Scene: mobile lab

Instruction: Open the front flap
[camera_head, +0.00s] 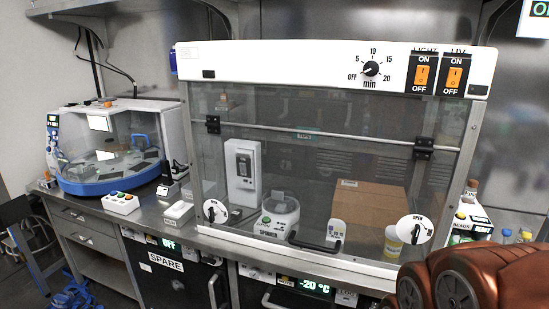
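The front flap (300,165) is the clear lower pane of a white-topped cabinet (240,62). It hangs from two black hinges, one on the left (213,124) and one on the right (423,148), and looks closed. A black bar handle (315,245) sits low in the middle. Round white latch discs are at the lower left (215,211) and lower right (415,229); the right one reads "OPEN". My reddish-brown arm fills the lower right corner, near the right disc in the picture. My gripper is not in view.
Behind the pane are a cardboard box (368,208), a round white device (280,213) and a white upright unit (242,170). A blue-based machine (112,155) stands left on the steel bench. Small bottles (506,236) and a labelled box stand right, near my arm.

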